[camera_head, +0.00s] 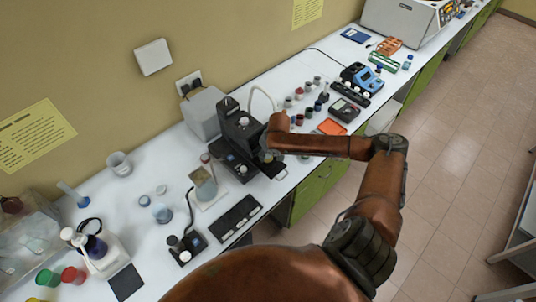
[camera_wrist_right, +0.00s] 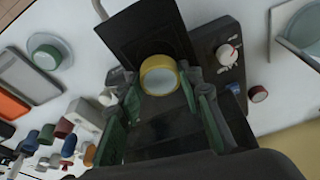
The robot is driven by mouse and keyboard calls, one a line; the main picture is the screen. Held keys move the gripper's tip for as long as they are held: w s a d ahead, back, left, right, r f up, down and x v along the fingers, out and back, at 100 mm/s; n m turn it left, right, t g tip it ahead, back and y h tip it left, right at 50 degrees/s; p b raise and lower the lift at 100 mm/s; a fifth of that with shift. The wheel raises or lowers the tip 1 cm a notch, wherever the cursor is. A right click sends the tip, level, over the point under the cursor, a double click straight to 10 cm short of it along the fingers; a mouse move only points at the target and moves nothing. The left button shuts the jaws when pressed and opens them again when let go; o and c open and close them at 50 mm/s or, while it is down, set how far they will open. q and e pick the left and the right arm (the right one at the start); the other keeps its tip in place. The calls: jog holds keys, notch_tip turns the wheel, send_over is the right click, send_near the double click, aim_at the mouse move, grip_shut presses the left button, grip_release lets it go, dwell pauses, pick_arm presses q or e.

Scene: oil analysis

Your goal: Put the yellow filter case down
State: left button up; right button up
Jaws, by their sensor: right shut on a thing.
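The yellow filter case (camera_wrist_right: 146,78) is a short round ring with a pale inside. In the right wrist view it sits between the fingertips of my right gripper (camera_wrist_right: 158,80), over a dark flat plate (camera_wrist_right: 132,34) of the black device. My right gripper is shut on it. I cannot tell whether the case touches the plate. In the head view my right gripper (camera_head: 270,154) is at the front of the black device (camera_head: 237,135), and the wrist largely hides the case. My left gripper is not in view.
A grey box (camera_head: 203,110) stands behind the black device. Several small coloured bottles (camera_head: 298,105) and an orange tray (camera_head: 332,127) are to its right. A beaker (camera_head: 203,184) and a black slotted tray (camera_head: 235,216) are to its left and front. The counter's front edge is close.

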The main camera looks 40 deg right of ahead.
jog(key=shift+f, duration=0.25)
jog(key=shift+s+a+f, duration=0.1)
jog(key=shift+s+f, duration=0.15)
jog(key=shift+f, duration=0.2)
jog(key=o, duration=0.7)
jog(key=shift+f, duration=0.1)
jog(key=shift+c, duration=0.2)
jog(key=o, duration=0.3)
jog(key=shift+w+d, duration=0.2)
jog(key=shift+o, duration=0.3)
jog(key=shift+r, duration=0.2)
jog(key=shift+r, duration=0.15)
jog(key=b+v, duration=0.1)
jog(key=v, duration=1.2)
jog(key=shift+w, duration=0.2)
